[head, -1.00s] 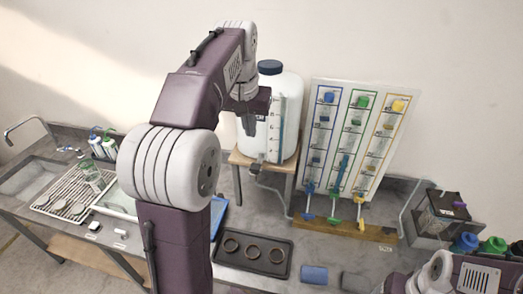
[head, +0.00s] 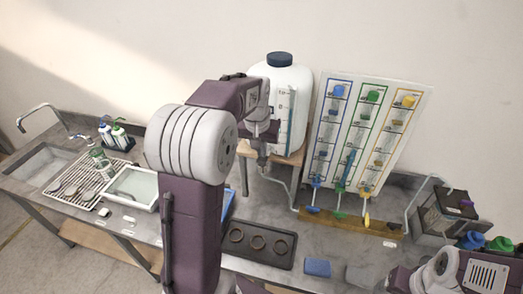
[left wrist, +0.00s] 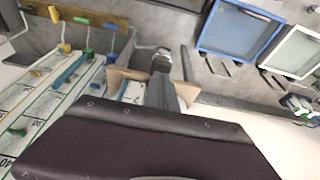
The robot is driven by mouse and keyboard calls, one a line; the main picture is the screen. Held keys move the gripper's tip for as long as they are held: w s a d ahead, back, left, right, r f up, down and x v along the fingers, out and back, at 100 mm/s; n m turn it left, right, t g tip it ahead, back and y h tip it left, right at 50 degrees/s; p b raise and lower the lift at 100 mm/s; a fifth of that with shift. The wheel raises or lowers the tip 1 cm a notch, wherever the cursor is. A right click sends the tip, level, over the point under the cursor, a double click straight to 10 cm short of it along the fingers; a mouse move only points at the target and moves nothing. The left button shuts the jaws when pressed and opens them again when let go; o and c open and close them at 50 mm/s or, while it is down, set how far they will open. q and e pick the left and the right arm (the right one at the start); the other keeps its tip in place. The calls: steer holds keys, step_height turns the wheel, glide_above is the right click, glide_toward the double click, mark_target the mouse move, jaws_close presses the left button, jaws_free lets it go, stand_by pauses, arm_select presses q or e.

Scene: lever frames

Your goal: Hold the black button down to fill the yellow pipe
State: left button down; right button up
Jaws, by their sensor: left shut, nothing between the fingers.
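The yellow pipe is the yellow-outlined right column (head: 388,145) of the tilted white board in the head view, with a yellow handle (head: 367,219) at its foot. In the left wrist view the yellow handle (left wrist: 54,14) is at the top left. I cannot make out the black button for certain in either view. My left gripper (head: 262,163) is shut and empty, pointing down in front of the white tank (head: 297,80) and left of the board. Its closed fingers also show in the left wrist view (left wrist: 161,62). My right gripper is out of view; only part of that arm shows.
A wooden stand (head: 244,156) carries the tank. A dark tray (head: 224,252) with three rings and a blue block (head: 317,267) lie in front. A dark box (head: 455,201) and coloured-lid bottles stand at the right. A sink (head: 40,168) and drying rack are at the left.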

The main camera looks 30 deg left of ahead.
arm_select(q)
steer(key=shift+f, duration=0.55)
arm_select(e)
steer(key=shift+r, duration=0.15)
